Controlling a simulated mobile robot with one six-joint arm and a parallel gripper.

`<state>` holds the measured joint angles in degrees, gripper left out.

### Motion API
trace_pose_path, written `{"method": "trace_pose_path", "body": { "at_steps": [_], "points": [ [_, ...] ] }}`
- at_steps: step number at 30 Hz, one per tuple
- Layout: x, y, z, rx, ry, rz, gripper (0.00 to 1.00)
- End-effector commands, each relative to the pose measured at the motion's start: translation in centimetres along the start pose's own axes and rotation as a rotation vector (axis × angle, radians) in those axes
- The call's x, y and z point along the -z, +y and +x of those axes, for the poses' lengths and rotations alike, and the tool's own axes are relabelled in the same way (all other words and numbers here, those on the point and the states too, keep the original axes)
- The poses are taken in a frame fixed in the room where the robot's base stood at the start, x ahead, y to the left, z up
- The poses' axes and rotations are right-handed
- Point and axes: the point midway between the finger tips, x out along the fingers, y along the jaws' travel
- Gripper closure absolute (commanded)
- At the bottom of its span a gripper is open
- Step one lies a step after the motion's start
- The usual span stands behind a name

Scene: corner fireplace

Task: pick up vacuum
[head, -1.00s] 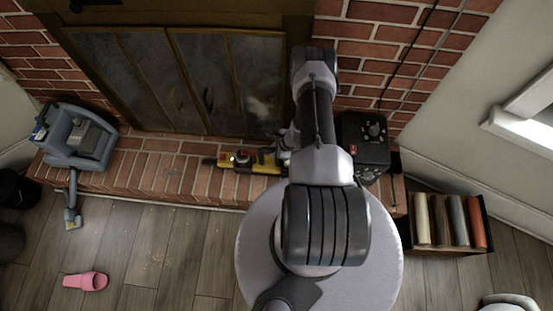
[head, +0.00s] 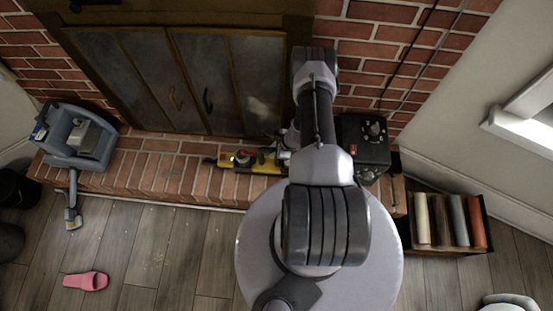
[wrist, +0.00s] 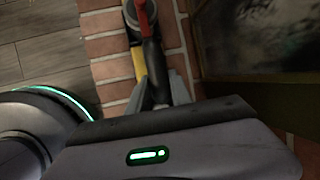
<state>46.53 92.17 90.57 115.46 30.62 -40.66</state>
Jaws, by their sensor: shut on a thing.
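A yellow and black device with a red part, which looks like a handheld vacuum (head: 240,160), lies along the brick hearth in front of the fireplace doors. Its black end points left in the head view. In the wrist view, the vacuum (wrist: 139,62) shows its red, yellow and black parts, with its black part between my grey fingers. My gripper (wrist: 158,92) is shut on that black part. In the head view, my arm hides most of my gripper (head: 283,150) and the right end of the vacuum.
A blue-grey machine (head: 80,140) with a hose and nozzle stands at the hearth's left end. A black box with dials (head: 364,145) stands close right of my arm. A crate of rolls (head: 410,236) is on the floor at right. A pink slipper (head: 86,281) lies on open floor.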

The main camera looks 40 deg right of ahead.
Motion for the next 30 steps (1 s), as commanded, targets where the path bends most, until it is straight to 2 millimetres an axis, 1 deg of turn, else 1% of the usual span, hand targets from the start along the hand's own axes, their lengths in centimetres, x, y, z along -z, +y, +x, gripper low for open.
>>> {"method": "trace_pose_path", "body": {
  "at_steps": [17, 20, 24, 27, 30],
  "points": [
    [-0.1, -0.2, -0.2, 0.002, 0.0, -0.002, 1.0],
    [-0.7, -0.5, -1.6, 0.002, 0.0, -0.001, 1.0],
    [-2.0, -1.3, -4.8, 0.004, -0.001, -0.001, 1.0],
    [-2.8, -1.7, -6.8, 0.004, -0.001, -0.001, 1.0],
    [-3.4, -1.9, -8.2, 0.003, -0.001, -0.001, 1.0]
  ]
}}
